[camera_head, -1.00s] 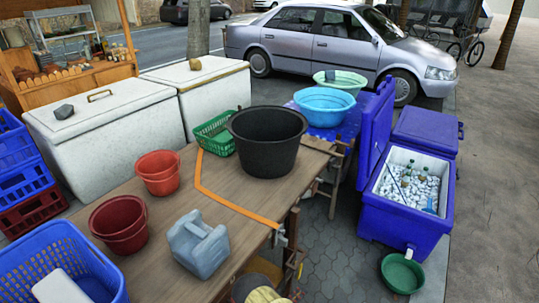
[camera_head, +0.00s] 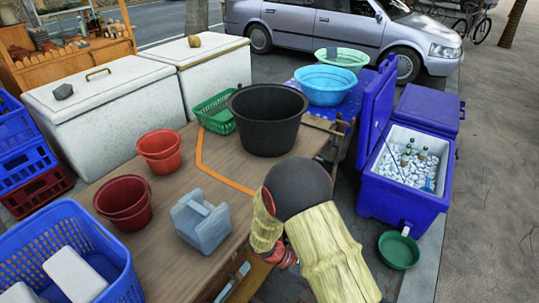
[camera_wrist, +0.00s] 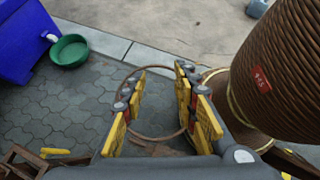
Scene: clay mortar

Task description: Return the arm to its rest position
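My arm shows in the head view as a dark rounded joint and pale yellow, bamboo-like links at the lower right, in front of the table's right edge. In the wrist view my gripper (camera_wrist: 162,105) has its two yellow-padded fingers apart. Nothing is between the pads except a view of the paving and part of a thin brown ring below. The gripper's fingertips are not clear in the head view.
The wooden table (camera_head: 165,205) bears a black tub (camera_head: 268,125), red buckets (camera_head: 125,208), a blue-grey jug (camera_head: 200,225) and baskets. A blue cooler (camera_head: 400,205) and green basin (camera_head: 398,252) stand to the right. Grey paving (camera_wrist: 85,110) lies below my gripper.

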